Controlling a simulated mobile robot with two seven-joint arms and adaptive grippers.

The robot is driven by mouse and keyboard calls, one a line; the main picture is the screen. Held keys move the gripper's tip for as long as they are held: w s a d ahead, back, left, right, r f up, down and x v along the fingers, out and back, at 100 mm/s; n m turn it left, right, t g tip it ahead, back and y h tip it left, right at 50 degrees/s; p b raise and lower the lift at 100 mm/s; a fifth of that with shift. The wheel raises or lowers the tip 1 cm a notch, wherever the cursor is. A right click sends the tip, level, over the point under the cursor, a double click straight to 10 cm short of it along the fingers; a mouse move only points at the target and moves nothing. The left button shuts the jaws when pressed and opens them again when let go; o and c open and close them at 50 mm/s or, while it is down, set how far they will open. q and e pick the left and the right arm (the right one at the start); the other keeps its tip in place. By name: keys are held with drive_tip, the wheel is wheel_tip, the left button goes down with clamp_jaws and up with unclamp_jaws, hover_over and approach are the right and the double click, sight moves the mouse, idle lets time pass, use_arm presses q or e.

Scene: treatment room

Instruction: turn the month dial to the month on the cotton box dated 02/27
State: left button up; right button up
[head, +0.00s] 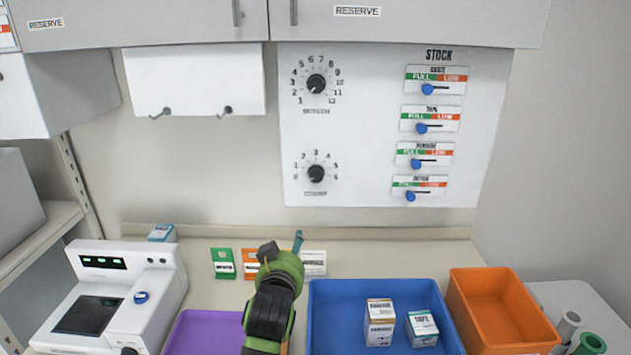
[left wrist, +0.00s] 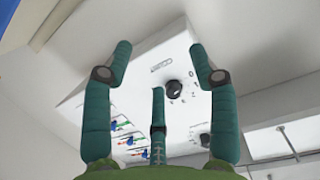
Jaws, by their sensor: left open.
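The month dial (head: 316,84) is the upper black knob on the white wall panel, ringed by numbers 1 to 12. Its pointer seems to face lower left, but is too small to read surely. In the blue tray (head: 322,300) stand an orange-and-white box (head: 380,328) and a teal-and-white box (head: 421,328); I cannot read their dates or tell which holds cotton. My left gripper (head: 284,246) is open and empty, below the panel and apart from it. In the left wrist view its fingers (left wrist: 160,60) frame the lower dial (left wrist: 174,88). My right gripper is not in view.
The lower dial (head: 316,174) sits below the month dial. Stock sliders (head: 428,89) line the panel's right. Hooks (head: 225,111) stick out at left. A purple tray (head: 200,325), white device (head: 115,295) and orange bin (head: 500,300) stand on the counter.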

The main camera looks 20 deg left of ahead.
use_arm(q)
drive_tip(key=w+d+r+n+t+y, duration=0.1)
drive_tip(key=w+r+t, duration=0.15)
drive_tip(key=r, duration=0.45)
drive_tip(key=w+d+r+t, duration=0.1)
drive_tip(key=w+r, duration=0.2)
drive_tip(key=r, duration=0.5)
drive_tip(key=t+y, duration=0.1)
drive_tip(key=t, duration=0.2)
approach(316, 87)
drive_tip(key=w, duration=0.2)
drive_tip(key=p+x, duration=0.1)
drive_tip(key=x, duration=0.1)
drive_tip(key=p+x, duration=0.2)
drive_tip(key=x, duration=0.1)
drive_tip(key=shift+w+a+r, duration=0.15)
drive_tip(key=shift+a+r, duration=0.15)
drive_tip(key=shift+r, duration=0.15)
drive_tip(key=shift+w+a+r+p, duration=0.15)
drive_tip(key=shift+w+p, duration=0.3)
drive_tip(key=shift+w, duration=0.2)
drive_tip(key=c, duration=1.1)
drive_tip(key=shift+r, duration=0.1)
